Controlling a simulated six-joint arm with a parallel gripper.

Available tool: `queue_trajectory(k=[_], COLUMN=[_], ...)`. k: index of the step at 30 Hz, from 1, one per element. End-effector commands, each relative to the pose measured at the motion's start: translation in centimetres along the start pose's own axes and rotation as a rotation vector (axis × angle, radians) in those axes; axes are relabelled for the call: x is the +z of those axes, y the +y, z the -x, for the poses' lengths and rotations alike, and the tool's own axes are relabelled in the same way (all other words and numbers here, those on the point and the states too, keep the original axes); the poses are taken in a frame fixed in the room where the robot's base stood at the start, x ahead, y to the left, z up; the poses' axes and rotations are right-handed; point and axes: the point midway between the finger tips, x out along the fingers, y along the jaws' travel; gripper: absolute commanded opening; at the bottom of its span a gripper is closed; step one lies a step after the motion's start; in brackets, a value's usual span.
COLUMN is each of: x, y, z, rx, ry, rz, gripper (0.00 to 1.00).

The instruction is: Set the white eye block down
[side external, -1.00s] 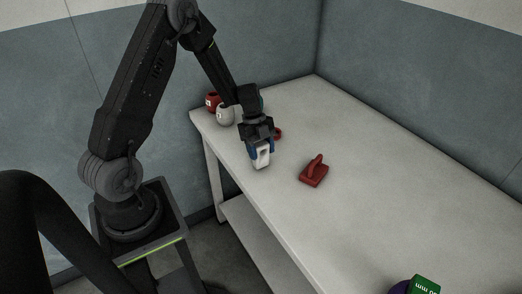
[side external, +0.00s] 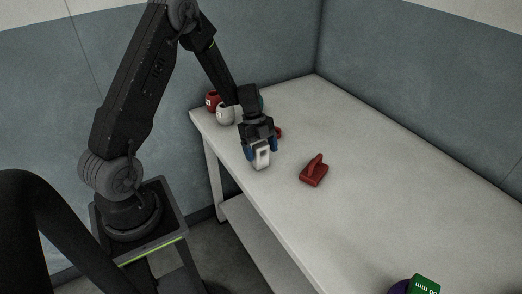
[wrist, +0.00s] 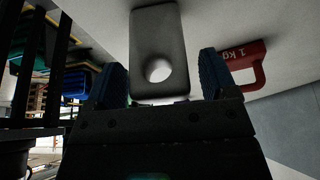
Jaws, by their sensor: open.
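The white eye block (side external: 262,158) stands on the table (side external: 340,215) near its left front edge. It is a pale block with a round hole, and it also shows in the wrist view (wrist: 160,35) between the fingers. My gripper (side external: 260,147) is open around the block. In the wrist view my blue fingertips (wrist: 161,82) stand apart, with a visible gap on each side of the block. In the side view the gripper body hides the block's upper part.
A red block with a handle (side external: 314,172) is right of the gripper, marked 1 kg in the wrist view (wrist: 243,62). Red (side external: 212,100) and white (side external: 225,115) containers stand behind. A green item (side external: 425,285) is at front right.

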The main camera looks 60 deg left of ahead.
Motion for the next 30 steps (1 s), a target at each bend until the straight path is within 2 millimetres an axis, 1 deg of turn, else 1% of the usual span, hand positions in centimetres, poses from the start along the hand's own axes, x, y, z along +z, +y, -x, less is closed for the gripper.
queue_trajectory(k=[5, 9, 15, 18, 22, 23, 26, 29, 30], x=[0.1, 0.1, 0.1, 0.1, -0.1, -0.4, -2.2, -5.5, -7.2], y=[-0.1, -0.1, -0.1, -0.1, 0.0, 0.0, 0.3, 1.1, 1.6], z=[2.8, 5.9, 9.7, 10.9, 11.8, 12.0, 13.1, 14.8, 15.5], rx=[-0.007, -0.007, -0.005, -0.003, -0.003, -0.003, -0.011, -0.039, -0.059], ry=[-0.004, -0.004, -0.004, -0.002, -0.004, -0.007, -0.038, -0.094, -0.118], rz=[0.0, 0.0, 0.001, 0.001, 0.005, 0.011, 0.07, 0.191, 0.254], gripper=[0.79, 0.79, 0.79, 0.79, 0.79, 0.79, 0.79, 0.79, 0.79])
